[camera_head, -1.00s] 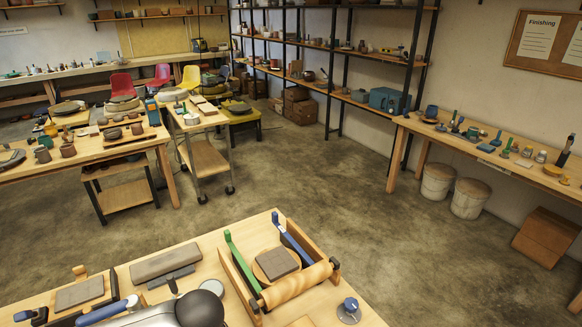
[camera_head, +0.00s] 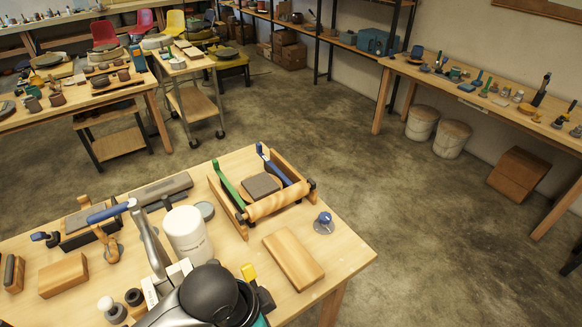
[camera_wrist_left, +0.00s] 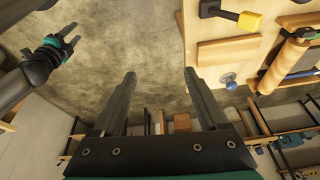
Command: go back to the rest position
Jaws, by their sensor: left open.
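My left gripper (camera_wrist_left: 158,85) is open and empty in the left wrist view, its two dark fingers spread wide over the concrete floor beside the wooden worktable (camera_wrist_left: 190,20). In the head view only a rounded dark part of my arm (camera_head: 208,290) shows at the bottom, over the table's near edge, and the left fingers cannot be made out. Another gripper (camera_wrist_left: 70,36), apparently my right one, shows at the upper left of the left wrist view. Its small prongs look apart with nothing between them. It is not seen in the head view.
The worktable carries a wooden roller frame (camera_head: 262,190), a white container (camera_head: 187,234), a wooden block (camera_head: 293,258), a blue-knobbed piece (camera_head: 323,222) and a blue-handled lever (camera_head: 110,212). Open floor (camera_head: 350,160) lies beyond it. Another bench (camera_head: 490,95) stands at the right.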

